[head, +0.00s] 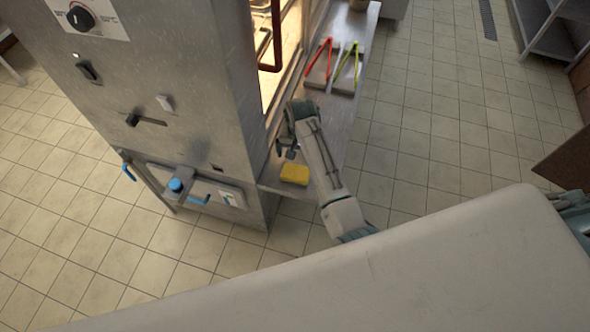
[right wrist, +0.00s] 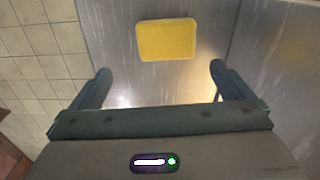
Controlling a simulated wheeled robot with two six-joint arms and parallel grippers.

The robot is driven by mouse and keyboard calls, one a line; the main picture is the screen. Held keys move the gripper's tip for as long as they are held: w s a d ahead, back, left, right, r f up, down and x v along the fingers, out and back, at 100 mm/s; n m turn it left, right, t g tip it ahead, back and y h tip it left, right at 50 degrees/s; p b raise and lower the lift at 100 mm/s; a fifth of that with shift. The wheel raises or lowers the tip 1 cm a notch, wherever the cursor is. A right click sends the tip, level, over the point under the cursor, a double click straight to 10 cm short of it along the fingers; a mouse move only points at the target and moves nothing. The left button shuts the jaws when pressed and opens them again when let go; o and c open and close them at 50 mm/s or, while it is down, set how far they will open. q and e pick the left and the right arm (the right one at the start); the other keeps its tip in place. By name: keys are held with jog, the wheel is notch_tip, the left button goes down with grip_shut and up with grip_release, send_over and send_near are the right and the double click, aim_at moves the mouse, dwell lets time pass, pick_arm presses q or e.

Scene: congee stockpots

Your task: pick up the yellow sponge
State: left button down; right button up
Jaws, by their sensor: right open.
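The yellow sponge (head: 294,174) lies flat near the front end of a narrow metal shelf (head: 270,182) beside the steel cabinet. My right gripper (head: 286,151) is above the shelf, just behind the sponge in the head view. In the right wrist view the sponge (right wrist: 166,40) shows whole, beyond the fingertips and roughly centred between them. The right gripper (right wrist: 160,78) is open, with nothing between its fingers. My left gripper is not in view.
Red tongs (head: 319,60) and green tongs (head: 347,62) lie farther back on the shelf. Tiled floor (head: 430,130) is open to the right.

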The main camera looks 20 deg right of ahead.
send_over(296, 170)
notch_tip(296, 170, down, 4)
jog(key=shift+d+p, duration=0.15)
jog(key=shift+p, duration=0.15)
jog(key=shift+f, duration=0.55)
jog(key=shift+f+p, duration=0.5)
jog(key=shift+f, duration=1.75)
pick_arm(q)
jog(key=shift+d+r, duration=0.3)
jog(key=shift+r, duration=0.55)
pick_arm(e)
jog(key=c, duration=0.8)
